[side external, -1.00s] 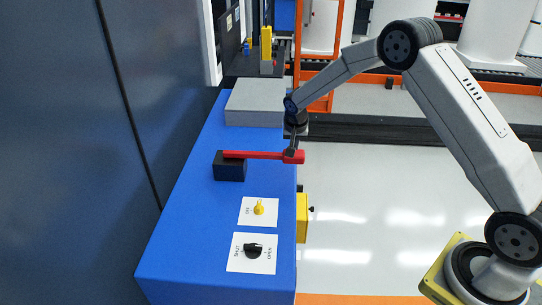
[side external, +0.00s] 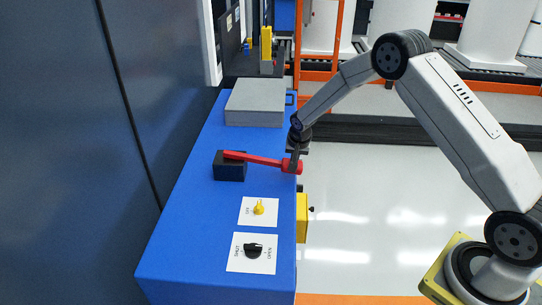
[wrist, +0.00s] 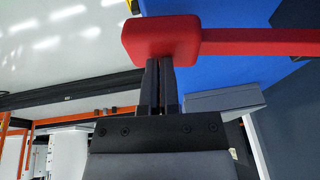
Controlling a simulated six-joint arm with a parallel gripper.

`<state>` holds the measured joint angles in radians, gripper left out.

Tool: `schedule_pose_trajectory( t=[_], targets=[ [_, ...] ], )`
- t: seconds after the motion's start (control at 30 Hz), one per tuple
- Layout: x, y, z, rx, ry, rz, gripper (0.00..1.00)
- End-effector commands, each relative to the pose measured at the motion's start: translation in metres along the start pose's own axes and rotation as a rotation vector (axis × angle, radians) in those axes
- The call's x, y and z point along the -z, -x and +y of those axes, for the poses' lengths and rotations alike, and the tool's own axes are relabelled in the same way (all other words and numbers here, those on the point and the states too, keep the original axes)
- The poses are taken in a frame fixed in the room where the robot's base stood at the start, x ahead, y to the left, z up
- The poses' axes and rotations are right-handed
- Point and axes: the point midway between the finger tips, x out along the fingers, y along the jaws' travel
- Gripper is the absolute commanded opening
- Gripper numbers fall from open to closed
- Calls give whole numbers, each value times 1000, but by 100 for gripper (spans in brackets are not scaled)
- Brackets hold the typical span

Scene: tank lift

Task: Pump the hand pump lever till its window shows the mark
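The red pump lever (side external: 257,159) runs from a dark block (side external: 230,172) on the blue bench to a thicker grip at its right end. The grip end hangs lower than the pivot end. My gripper (side external: 294,164) is at this grip, with its fingers pointing down. In the wrist view the red grip (wrist: 160,38) lies across the fingertips (wrist: 160,62), which are close together with only a thin gap. The fingers look shut and touch or almost touch the grip, with their tips hidden by it. No window or mark can be made out.
The blue bench (side external: 200,230) also carries a grey box (side external: 255,102) behind the lever. In front are a yellow switch (side external: 259,207) and a black knob (side external: 254,249) on white plates. A yellow box (side external: 302,217) sits on the bench's right side. A dark wall stands left.

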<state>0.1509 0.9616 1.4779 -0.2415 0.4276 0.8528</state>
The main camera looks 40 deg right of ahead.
Motion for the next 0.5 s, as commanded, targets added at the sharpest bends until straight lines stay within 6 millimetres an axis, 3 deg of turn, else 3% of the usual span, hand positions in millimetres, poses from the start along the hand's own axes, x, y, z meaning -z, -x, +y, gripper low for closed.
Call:
schedule_pose_trajectory(
  t=[0.03, 0.2, 0.5],
  targets=[
    [-4, -10, 3, 5, -5, -5, 0],
    [-8, -22, 4, 5, -3, -4, 0],
    [-8, -24, 5, 4, -5, -4, 0]
  ],
)
